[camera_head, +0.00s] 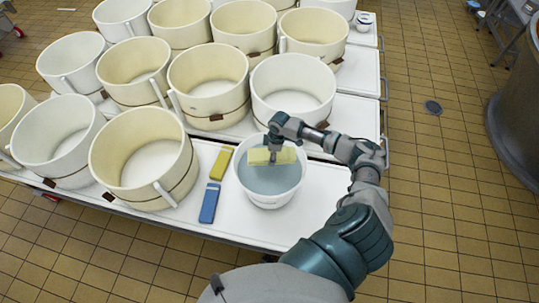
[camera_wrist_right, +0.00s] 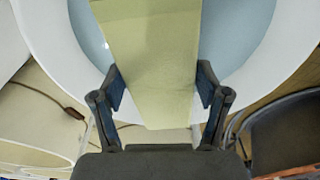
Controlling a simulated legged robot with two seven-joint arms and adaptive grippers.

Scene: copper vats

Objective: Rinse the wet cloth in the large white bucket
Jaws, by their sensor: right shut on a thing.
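The pale yellow cloth (camera_head: 258,156) is a flat, oblong piece over the white bucket (camera_head: 270,200), inside its rim as seen from above. The bucket holds grey-blue water (camera_head: 262,180); whether the cloth touches it I cannot tell. My right gripper (camera_head: 273,156) is above the bucket, shut on the cloth. In the right wrist view the cloth (camera_wrist_right: 150,60) lies between the two fingers of my right gripper (camera_wrist_right: 160,82), with the bucket's white rim (camera_wrist_right: 50,38) around it. My left gripper is not in view.
A yellow block (camera_head: 220,163) and a blue block (camera_head: 209,203) lie left of the bucket on the white tabletop (camera_head: 318,205). Several large cream tubs (camera_head: 145,160) stand behind and to the left. A big round vat (camera_head: 520,120) stands at the right. The tabletop's front right is clear.

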